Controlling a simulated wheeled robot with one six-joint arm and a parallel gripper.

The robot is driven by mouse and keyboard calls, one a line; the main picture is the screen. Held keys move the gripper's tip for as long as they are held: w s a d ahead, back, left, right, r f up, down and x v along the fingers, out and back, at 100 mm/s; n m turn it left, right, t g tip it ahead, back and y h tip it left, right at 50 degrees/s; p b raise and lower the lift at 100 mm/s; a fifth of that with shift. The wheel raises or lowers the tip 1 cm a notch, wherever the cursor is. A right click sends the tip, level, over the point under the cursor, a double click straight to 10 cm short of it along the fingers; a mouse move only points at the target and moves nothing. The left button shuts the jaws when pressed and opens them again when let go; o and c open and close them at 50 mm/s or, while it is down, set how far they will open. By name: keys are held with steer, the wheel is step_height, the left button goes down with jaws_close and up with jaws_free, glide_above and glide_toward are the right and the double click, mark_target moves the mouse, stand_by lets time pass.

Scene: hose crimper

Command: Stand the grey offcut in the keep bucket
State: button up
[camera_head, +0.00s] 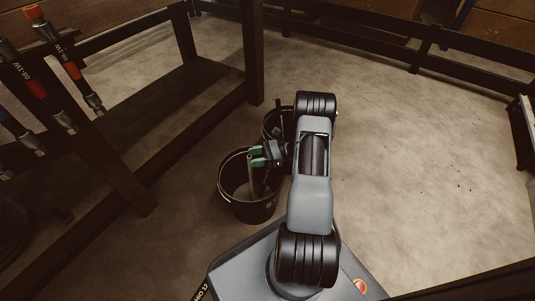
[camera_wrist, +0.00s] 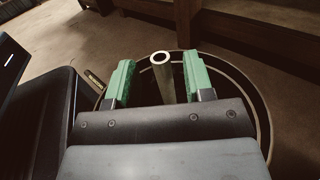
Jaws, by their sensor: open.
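The grey offcut (camera_wrist: 166,82) is a pale, hollow tube with its open end up, between my gripper's green fingers in the wrist view. There is a gap on each side of it. It stands near upright inside a black bucket (camera_wrist: 262,112), whose rim curves around it; its lower end is hidden. In the head view my gripper (camera_head: 258,156) is open over the front black bucket (camera_head: 247,208), with thin pieces showing inside. A second black bucket (camera_head: 270,122) stands just behind, partly hidden by my arm. I cannot read which is the keep bucket.
A dark bench frame (camera_head: 140,180) with a low shelf stands at the left, close to the buckets. Several hoses with metal fittings (camera_head: 68,65) hang at the upper left. The floor to the right (camera_head: 430,170) is clear, bounded by a dark rail at the back.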

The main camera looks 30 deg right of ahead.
steer(key=p+v, duration=0.3)
steer(key=v, duration=1)
stand_by(0.8)
